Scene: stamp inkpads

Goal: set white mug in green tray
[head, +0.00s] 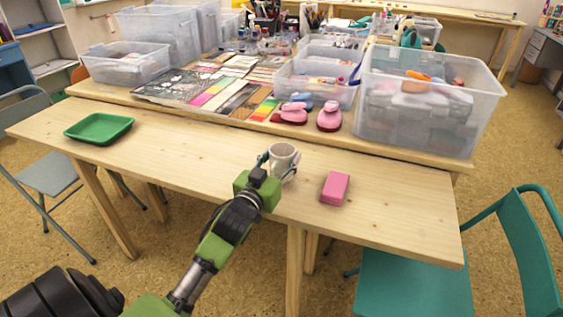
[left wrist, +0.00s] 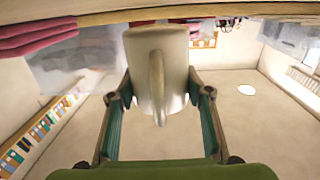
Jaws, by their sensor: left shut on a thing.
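The white mug (head: 284,160) is at the middle of the wooden table in the head view, toward its back edge. My left gripper (head: 272,167) is shut on it from the near left side. In the left wrist view the mug (left wrist: 157,75) is between the two fingers (left wrist: 158,95), with its handle facing the camera. I cannot tell whether the mug touches the table. The green tray (head: 99,128) lies empty on the far left end of the table. My right gripper is in neither view.
A pink block (head: 335,188) lies on the table (head: 200,163) to the right of the mug. Pink punches (head: 330,116) and clear bins (head: 415,105) stand on the table behind. The tabletop between the mug and the tray is clear. A teal chair (head: 415,288) is at front right.

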